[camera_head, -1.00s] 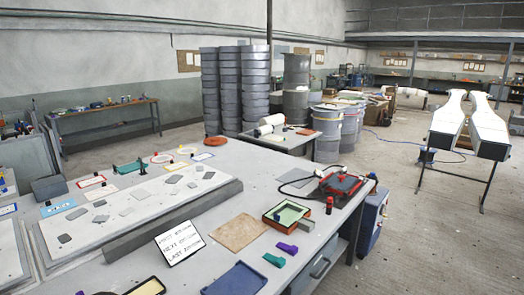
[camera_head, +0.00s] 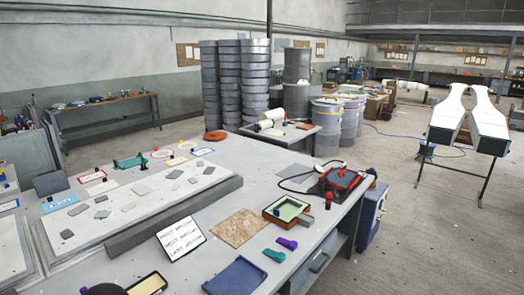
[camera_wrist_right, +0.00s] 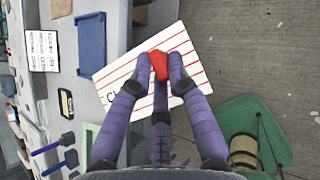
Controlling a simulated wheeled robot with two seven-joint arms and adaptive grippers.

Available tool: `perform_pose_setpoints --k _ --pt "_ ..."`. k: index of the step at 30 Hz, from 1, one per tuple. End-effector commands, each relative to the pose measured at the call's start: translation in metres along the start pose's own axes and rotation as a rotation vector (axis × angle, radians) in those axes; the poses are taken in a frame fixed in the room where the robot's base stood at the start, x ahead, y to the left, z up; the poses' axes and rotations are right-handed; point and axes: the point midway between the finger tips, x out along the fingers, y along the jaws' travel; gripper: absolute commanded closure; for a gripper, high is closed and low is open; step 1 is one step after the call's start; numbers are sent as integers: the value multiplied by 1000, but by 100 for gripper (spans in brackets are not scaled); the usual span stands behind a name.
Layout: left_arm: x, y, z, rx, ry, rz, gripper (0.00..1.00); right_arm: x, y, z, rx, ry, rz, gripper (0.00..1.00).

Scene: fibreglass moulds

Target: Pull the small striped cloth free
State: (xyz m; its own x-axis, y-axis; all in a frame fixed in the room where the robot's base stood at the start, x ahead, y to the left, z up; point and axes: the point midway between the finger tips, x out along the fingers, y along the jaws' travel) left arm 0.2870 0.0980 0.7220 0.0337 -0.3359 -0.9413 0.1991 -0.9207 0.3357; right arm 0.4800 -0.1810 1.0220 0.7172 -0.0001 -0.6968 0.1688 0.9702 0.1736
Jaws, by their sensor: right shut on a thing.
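In the right wrist view a flat white sheet with red stripes (camera_wrist_right: 117,78) and a few dark letters at its left end lies beneath my right gripper (camera_wrist_right: 160,76). The fingers are closed around a small red piece (camera_wrist_right: 159,65) over the sheet. I cannot tell whether the red piece is part of the sheet or lies on it. The fingers hide the sheet's middle. I see no other striped thing.
The grey workbench (camera_head: 190,228) carries a blue tray (camera_head: 236,276), a green-lined tray (camera_head: 287,210), a brown mat (camera_head: 238,228) and a lettered card (camera_head: 180,239). In the wrist view a green surface (camera_wrist_right: 235,112) with a beige roll (camera_wrist_right: 243,150) stands over the concrete floor.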

Motion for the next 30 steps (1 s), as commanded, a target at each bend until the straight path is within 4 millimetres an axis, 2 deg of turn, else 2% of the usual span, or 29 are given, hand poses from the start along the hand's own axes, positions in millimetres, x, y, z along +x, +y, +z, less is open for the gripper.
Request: perform_pose_setpoints --k 18,30 --pt "-28 10 1 0 0 0 32 -24 6 24 0 -1 1 100" --pt "-29 10 1 0 0 0 32 -24 6 24 -1 0 0 100"
